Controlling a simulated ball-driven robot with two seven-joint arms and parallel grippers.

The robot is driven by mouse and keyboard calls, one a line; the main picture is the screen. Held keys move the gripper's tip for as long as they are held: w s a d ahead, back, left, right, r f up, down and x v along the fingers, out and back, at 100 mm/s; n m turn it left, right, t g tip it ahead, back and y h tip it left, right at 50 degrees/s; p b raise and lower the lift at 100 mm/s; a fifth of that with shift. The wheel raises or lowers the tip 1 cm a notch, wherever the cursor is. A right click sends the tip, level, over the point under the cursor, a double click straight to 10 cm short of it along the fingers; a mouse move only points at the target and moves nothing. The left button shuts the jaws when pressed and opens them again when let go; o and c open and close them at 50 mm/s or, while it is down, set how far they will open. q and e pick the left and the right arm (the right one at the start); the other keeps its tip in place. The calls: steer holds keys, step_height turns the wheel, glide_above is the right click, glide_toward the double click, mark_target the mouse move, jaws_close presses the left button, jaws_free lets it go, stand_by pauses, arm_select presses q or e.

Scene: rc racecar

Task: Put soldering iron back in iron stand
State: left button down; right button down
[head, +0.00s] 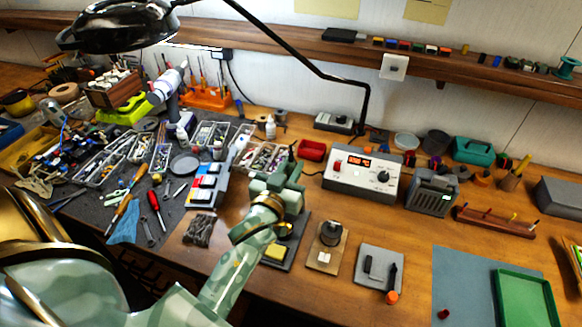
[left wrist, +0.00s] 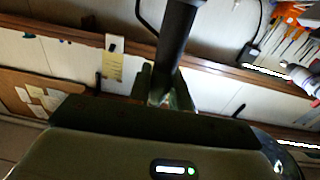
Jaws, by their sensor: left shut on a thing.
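My left gripper (head: 290,164) is raised over the middle of the bench, in front of the soldering station (head: 350,186). It is shut on the soldering iron, whose dark handle (left wrist: 177,35) rises between the fingers in the left wrist view; the gripper (left wrist: 163,92) also shows there. In the head view only a small dark part of the iron (head: 292,151) shows above the gripper. The iron's tip is hidden. A dark base with a yellow sponge (head: 275,252), seemingly the iron stand, lies below and is partly hidden by my arm. My right gripper is not in view.
A tan board with a dark round part (head: 330,234) and a grey plate (head: 378,257) with an orange-capped item lie right of the base. A lamp arm (head: 362,110) hangs above. Parts trays and tools crowd the left.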

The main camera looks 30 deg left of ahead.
arm_select(q)
steer(key=c, duration=0.8)
jaws_free()
